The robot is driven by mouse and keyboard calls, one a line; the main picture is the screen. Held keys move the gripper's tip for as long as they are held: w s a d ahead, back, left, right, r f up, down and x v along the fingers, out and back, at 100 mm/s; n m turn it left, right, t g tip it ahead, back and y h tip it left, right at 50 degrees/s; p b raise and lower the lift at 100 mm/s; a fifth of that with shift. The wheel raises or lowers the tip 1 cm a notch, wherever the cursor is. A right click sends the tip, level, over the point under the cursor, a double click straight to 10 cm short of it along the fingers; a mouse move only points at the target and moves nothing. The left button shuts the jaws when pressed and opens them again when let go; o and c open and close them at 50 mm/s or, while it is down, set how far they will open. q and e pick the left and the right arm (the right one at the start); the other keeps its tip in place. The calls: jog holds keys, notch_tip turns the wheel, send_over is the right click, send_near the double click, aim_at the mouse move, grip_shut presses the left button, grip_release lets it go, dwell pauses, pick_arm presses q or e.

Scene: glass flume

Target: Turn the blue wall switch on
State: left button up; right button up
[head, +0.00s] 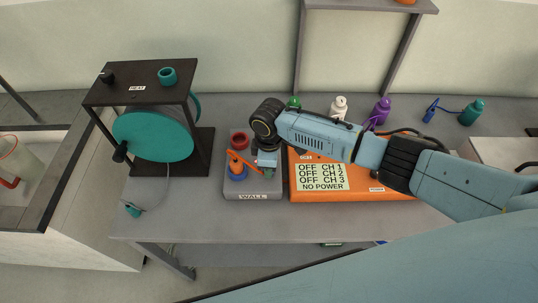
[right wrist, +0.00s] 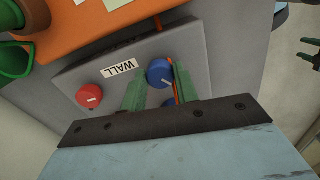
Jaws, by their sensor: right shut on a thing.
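The blue switch (right wrist: 160,72) is a round knob with a white mark on the grey wall box (head: 252,187), which carries a WALL label. My right gripper (right wrist: 156,76) has its green fingers on either side of this knob and is shut on it. In the head view the right gripper (head: 266,163) is over the box and hides part of it. A blue part (head: 237,174) shows beside it there, but I cannot tell whether it is the same knob. A red knob (right wrist: 90,96) sits on the box, apart from the fingers. My left gripper is not seen.
An orange unit (head: 375,186) stands right of the box; its display (head: 322,177) reads OFF for three channels and NO POWER. A black-framed teal wheel (head: 152,135) is at left. Several bottles stand behind, including a purple one (head: 381,110). The table's front left is mostly clear.

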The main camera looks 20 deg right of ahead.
jog(key=m+p, duration=0.3)
jog(key=shift+s+r+m, duration=0.1)
jog(key=shift+r+m, duration=0.05)
jog(key=shift+m, duration=0.15)
jog(key=shift+m+p, duration=1.3)
jog(key=shift+m, duration=0.6)
jog(key=o, duration=1)
